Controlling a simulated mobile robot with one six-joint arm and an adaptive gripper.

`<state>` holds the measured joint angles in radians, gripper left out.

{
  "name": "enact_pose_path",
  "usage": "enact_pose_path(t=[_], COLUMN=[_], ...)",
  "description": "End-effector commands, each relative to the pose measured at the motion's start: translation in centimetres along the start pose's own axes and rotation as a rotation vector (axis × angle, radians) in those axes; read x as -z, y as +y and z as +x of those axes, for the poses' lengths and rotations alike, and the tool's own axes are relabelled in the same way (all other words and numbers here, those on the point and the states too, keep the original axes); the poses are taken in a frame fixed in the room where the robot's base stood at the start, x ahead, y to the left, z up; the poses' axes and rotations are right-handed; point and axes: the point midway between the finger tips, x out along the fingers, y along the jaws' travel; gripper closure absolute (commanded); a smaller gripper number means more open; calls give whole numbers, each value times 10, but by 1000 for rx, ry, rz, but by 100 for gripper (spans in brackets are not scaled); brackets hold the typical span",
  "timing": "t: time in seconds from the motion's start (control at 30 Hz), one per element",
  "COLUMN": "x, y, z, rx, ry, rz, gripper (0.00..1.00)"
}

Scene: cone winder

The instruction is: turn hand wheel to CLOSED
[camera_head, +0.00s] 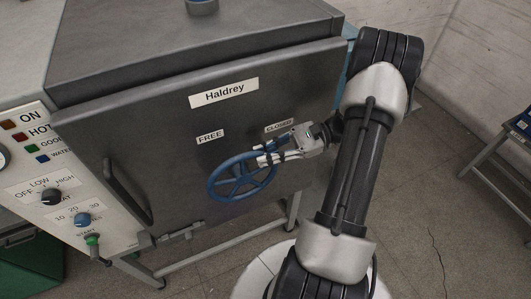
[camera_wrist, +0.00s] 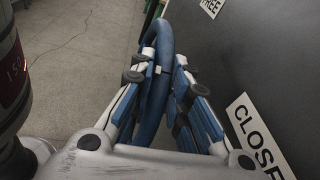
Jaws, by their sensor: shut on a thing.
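The blue hand wheel (camera_head: 214,184) is mounted on the front of a grey machine door, below the FREE label (camera_head: 210,137) and the CLOSED label (camera_head: 279,126). My gripper (camera_head: 265,159) is at the upper right of its rim, just below the CLOSED label. In the wrist view, the blue wheel rim (camera_wrist: 158,100) runs between the two fingers of my gripper (camera_wrist: 163,82), which are shut on it. The CLOSED label (camera_wrist: 256,138) is at the right in the wrist view, partly cut off. Part of the rim is hidden by my gripper.
The grey door (camera_head: 160,110) carries a Haldrey plate (camera_head: 224,93) and a dark handle (camera_head: 127,190) at its left. A control panel (camera_head: 60,190) with knobs stands left of it. A table (camera_head: 505,150) is at the far right. Floor (camera_head: 440,190) between is clear.

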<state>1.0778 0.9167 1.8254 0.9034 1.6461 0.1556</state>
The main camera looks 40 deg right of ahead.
Motion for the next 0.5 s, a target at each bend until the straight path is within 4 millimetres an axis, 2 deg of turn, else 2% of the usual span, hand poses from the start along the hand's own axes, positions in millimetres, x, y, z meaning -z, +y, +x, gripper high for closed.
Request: enact_pose_path(t=[0.4, 0.43, 0.5], x=[0, 0, 0], y=[0, 0, 0], z=[0, 0, 0], rx=[1, 1, 1], ry=[-7, -7, -7], rz=[0, 0, 1], gripper=[100, 83, 79])
